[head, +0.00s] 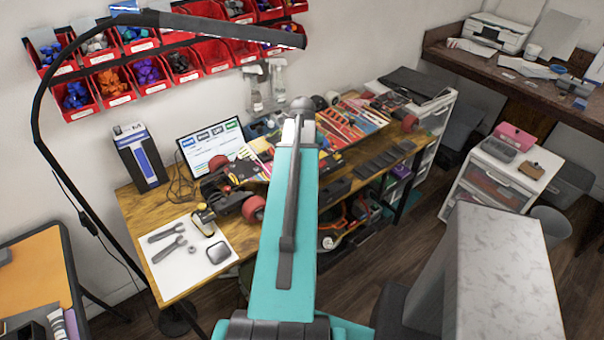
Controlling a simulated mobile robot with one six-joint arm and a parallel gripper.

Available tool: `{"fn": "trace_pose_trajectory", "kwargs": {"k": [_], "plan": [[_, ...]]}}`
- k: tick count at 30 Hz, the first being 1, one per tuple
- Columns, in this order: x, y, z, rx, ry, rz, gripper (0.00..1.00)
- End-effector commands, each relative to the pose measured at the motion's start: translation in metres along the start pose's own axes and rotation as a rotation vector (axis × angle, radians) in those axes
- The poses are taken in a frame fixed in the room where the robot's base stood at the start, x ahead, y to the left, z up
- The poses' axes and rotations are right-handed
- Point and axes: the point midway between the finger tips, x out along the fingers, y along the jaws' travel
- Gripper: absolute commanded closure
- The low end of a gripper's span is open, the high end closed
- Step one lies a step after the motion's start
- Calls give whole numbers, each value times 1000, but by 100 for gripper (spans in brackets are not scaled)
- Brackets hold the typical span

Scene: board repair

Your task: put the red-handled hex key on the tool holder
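My teal arm (287,220) reaches up the middle of the picture over the wooden workbench (150,215). Its far end is near the back of the bench, and my gripper cannot be made out there. A red and orange tray-like panel (352,120) with several long tools lies on the bench just right of the arm's end. It may be the tool holder, but I cannot be sure. I cannot pick out the red-handled hex key; the tools are too small to tell apart, and the arm hides part of the bench.
A white mat (187,275) with grey wrenches lies at the bench's front left. A skateboard with red wheels (253,209), a laptop (211,142) and a blue-black box (141,157) stand nearby. Red bins (109,88) hang above. A black lamp arm (38,110) arches at left.

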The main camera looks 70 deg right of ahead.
Motion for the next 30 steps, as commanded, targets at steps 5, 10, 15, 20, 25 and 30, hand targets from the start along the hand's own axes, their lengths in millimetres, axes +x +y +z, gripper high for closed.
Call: {"fn": "trace_pose_trajectory", "kwargs": {"k": [5,10,15,20,25,30], "plan": [[0,0,0,0,0,0,100],[0,0,0,0,0,0,68],[0,0,0,0,0,0,63],[0,0,0,0,0,0,72],[0,0,0,0,0,0,72],[0,0,0,0,0,0,72]]}}
